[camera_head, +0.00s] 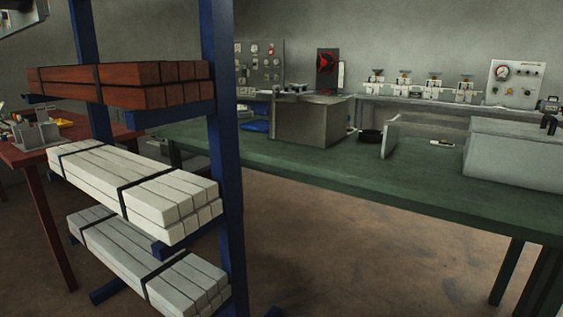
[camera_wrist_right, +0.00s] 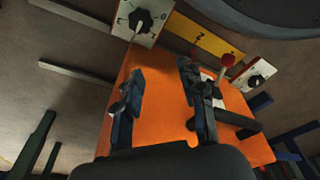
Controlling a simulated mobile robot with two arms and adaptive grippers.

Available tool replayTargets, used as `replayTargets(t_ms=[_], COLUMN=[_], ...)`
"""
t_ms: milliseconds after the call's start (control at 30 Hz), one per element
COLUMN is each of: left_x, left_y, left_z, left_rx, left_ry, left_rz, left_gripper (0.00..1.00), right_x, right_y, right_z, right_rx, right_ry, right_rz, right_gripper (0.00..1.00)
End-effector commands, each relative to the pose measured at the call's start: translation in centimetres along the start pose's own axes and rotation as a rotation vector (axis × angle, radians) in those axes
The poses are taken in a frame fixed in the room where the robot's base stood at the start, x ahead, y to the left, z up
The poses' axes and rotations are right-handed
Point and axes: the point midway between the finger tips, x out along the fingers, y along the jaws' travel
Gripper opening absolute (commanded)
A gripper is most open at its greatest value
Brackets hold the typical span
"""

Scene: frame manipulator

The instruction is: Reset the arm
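My right gripper (camera_wrist_right: 162,78) shows in the right wrist view as two dark fingers standing apart, with nothing between them. Behind the fingers is an orange surface (camera_wrist_right: 155,118); I cannot tell how far off it is. The rest of my right arm is not seen. My left gripper and left arm are in neither view.
A blue rack (camera_head: 222,130) stands close at left, with strapped brown bars (camera_head: 150,80) above white bars (camera_head: 110,175). A green table (camera_head: 330,165) carries grey boxes. Bare floor lies in front.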

Motion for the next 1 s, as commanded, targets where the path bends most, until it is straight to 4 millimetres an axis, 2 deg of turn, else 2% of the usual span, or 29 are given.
replayTargets(t_ms=[33,167,400,500,700,967,1000], left_x=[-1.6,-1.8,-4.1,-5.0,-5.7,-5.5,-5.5], left_y=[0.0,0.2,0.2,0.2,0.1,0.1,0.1], left_z=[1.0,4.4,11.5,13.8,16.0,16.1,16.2], left_rx=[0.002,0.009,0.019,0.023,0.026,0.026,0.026], left_ry=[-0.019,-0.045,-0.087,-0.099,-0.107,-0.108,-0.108], left_rz=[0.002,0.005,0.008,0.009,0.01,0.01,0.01], left_gripper=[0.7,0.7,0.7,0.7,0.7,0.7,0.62], right_x=[-1.6,-1.8,-4.1,-5.0,-5.7,-5.5,-5.5], right_y=[0.0,-0.2,-0.2,-0.2,-0.1,-0.1,-0.1], right_z=[1.0,4.4,11.5,13.8,16.0,16.2,16.2], right_rx=[-0.002,-0.008,-0.019,-0.022,-0.026,-0.026,-0.026], right_ry=[-0.019,-0.045,-0.087,-0.099,-0.108,-0.108,-0.108], right_rz=[-0.001,-0.004,-0.008,-0.009,-0.01,-0.01,-0.01], right_gripper=[0.4,0.4,0.4,0.4,0.4,0.4,0.4])
